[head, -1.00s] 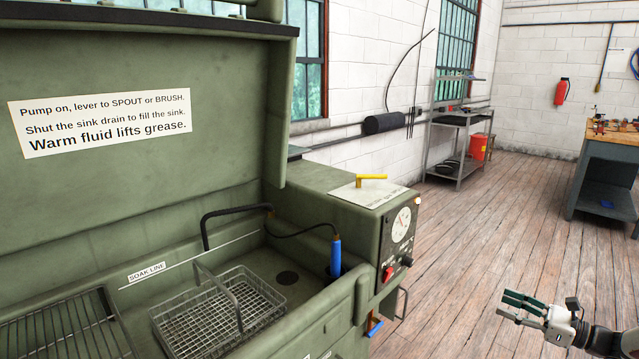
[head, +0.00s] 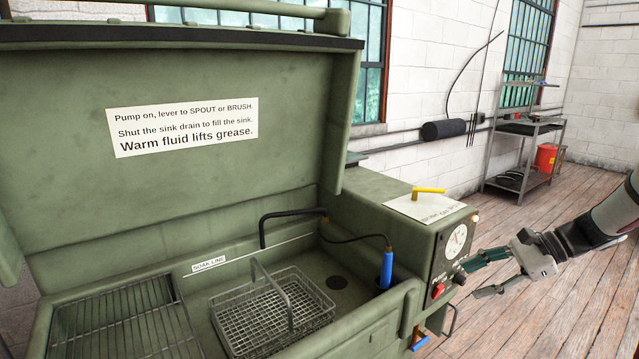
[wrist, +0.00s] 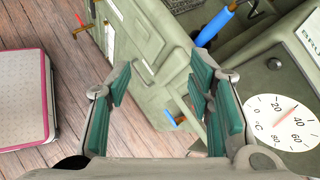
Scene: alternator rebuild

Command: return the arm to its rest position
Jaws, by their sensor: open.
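My gripper (head: 478,275) is at the right of the head view, beside the control-box end of the green parts washer (head: 372,222). Its green-padded fingers point left toward the washer's gauge (head: 456,241). In the wrist view the fingers (wrist: 165,95) are spread apart with nothing between them, and the washer's side and gauge show beyond them. The arm reaches in from the right edge. Whether the fingertips touch the washer cannot be told from the head view.
The washer's sink holds a wire basket (head: 272,316) and a blue-handled brush (head: 386,268). A yellow lever (head: 428,190) stands on the control box. A metal shelf (head: 522,150) with a red bucket (head: 546,158) is by the wall. Wooden floor (head: 540,320) lies open at the right.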

